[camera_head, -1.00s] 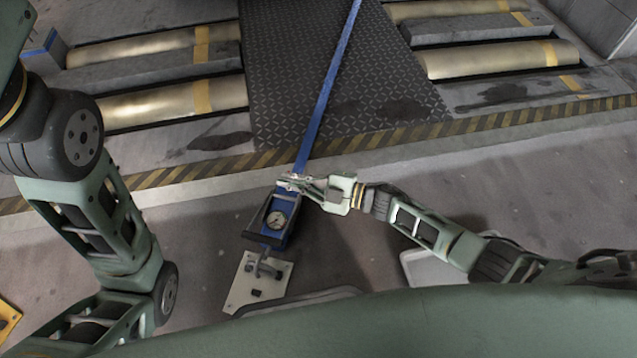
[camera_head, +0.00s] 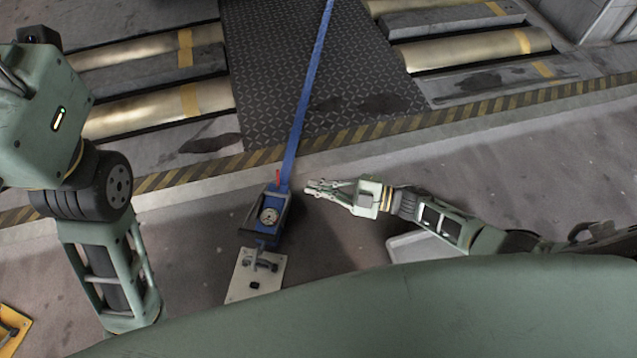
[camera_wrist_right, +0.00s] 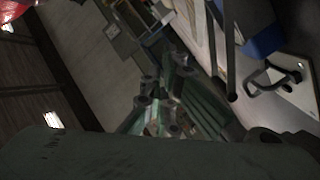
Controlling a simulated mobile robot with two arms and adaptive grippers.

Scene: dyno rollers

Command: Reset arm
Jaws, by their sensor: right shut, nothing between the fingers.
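The gripper's fingers also show in the right wrist view (camera_wrist_right: 160,105). My left arm stands at the left of the head view; its gripper is not in the picture.
A taut blue strap (camera_head: 305,95) runs from the device across the dark tread plate (camera_head: 350,75). The device joins a pale floor plate (camera_head: 240,283). Metal rollers (camera_head: 150,110) lie beyond a striped edge (camera_head: 400,128).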

